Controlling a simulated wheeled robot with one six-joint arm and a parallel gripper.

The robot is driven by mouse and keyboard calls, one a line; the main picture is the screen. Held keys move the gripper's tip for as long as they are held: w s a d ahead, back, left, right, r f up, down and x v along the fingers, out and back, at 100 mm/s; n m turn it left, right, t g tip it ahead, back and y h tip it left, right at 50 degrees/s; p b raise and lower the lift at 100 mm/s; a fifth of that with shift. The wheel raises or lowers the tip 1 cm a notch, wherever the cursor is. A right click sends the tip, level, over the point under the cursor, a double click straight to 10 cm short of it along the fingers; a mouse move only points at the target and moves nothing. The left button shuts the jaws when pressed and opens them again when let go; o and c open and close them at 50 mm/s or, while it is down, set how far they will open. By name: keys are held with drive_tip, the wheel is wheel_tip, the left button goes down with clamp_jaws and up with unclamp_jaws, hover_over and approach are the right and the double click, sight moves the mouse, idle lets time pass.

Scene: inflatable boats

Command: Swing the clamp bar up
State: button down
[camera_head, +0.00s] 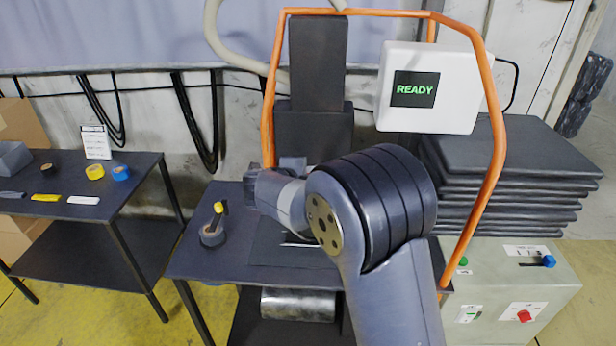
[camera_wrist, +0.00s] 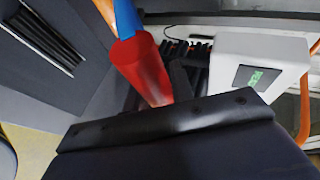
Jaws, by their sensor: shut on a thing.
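A red cylindrical grip (camera_wrist: 143,68) with a blue section (camera_wrist: 127,18) and some orange above it stands upright, slightly tilted, in the wrist view. I take it as the clamp bar's handle. Its lower end is hidden behind a dark bolted edge, apparently part of my gripper. My gripper (camera_head: 262,184) reaches over the press table in the head view and is shut on the handle, though the fingers' contact is not clear. My arm covers the handle and most of the clamp in the head view. The dark press column (camera_head: 317,65) stands behind.
An orange tube frame (camera_head: 275,70) arches over the press table (camera_head: 205,262). A white box reading READY (camera_head: 455,90) hangs at its right. Dark stacked sheets (camera_head: 510,150) stand right, above a control cabinet (camera_head: 560,290).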

drive_tip(key=shift+w+r, duration=0.15)
drive_tip(key=shift+r, duration=0.05)
idle(0.3)
drive_tip(key=c, duration=1.2)
unclamp_jaws()
drive_tip(key=b+v, duration=0.1)
drive_tip(key=v, duration=0.9)
drive_tip(key=shift+s+a+r+b, duration=0.15)
drive_tip(key=shift+s+b, duration=0.2)
drive_tip(key=shift+b, duration=0.05)
